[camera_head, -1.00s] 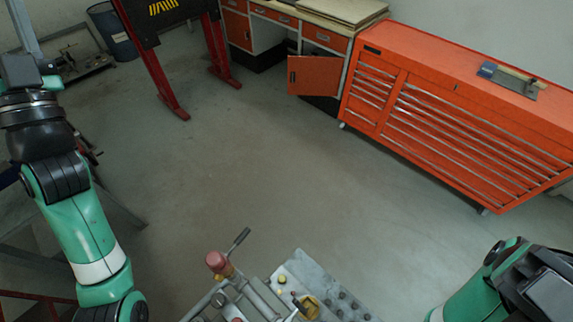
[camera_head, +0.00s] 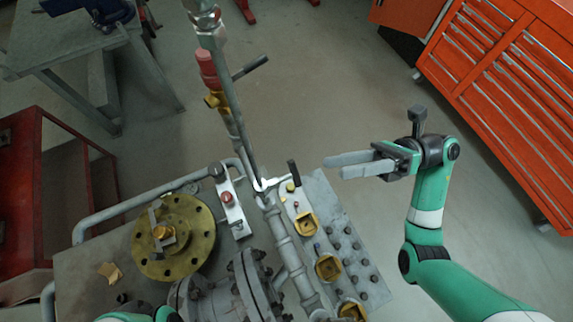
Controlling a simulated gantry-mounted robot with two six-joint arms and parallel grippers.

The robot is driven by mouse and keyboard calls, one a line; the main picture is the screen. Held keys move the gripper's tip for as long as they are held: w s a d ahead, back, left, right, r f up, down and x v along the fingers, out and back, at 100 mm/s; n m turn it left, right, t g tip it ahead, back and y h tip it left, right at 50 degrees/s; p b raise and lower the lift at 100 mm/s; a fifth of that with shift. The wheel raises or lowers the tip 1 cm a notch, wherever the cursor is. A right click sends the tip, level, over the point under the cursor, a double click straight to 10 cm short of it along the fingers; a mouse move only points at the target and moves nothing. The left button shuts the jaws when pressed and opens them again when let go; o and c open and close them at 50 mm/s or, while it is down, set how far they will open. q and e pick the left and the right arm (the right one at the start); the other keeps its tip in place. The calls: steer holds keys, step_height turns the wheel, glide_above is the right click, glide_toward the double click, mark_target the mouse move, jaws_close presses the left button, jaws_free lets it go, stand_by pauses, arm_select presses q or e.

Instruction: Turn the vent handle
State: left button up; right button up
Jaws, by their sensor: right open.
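The valve assembly (camera_head: 275,225) fills the lower middle, with a grey pipe rising from it. A dark lever (camera_head: 250,67) sticks out to the right of the pipe beside a red cap (camera_head: 207,68). A second short dark handle (camera_head: 293,173) stands lower, near a white bracket. Which of these is the vent handle I cannot tell. My right gripper (camera_head: 335,166) is open and empty, its grey fingers pointing left, a short way right of the short dark handle in the picture. My left gripper is out of view; only a bit of green arm shows at the bottom edge.
A yellow round flange (camera_head: 173,237) and a bent grey pipe (camera_head: 130,208) lie left of the valve. A bolted grey plate (camera_head: 345,235) is to its right. An orange tool cabinet (camera_head: 505,85) stands at right, a grey workbench (camera_head: 75,45) at upper left. Floor between is clear.

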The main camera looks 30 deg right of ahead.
mark_target(296, 172)
step_height(296, 172, down, 6)
steer(key=d+r+m+t+b, duration=0.1)
steer(key=d+m+t+b, duration=0.1)
steer(key=d+b, duration=0.1)
steer(key=shift+t+h, duration=0.3)
steer(key=x, duration=1.1)
steer(key=shift+a+f+p, duration=0.1)
steer(key=shift+a+p, duration=0.2)
steer(key=shift+p, duration=0.05)
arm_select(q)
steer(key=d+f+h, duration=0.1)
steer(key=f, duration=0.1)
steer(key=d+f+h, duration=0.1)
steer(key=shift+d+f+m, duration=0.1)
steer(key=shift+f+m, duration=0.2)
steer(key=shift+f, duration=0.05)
arm_select(e)
jaws_close()
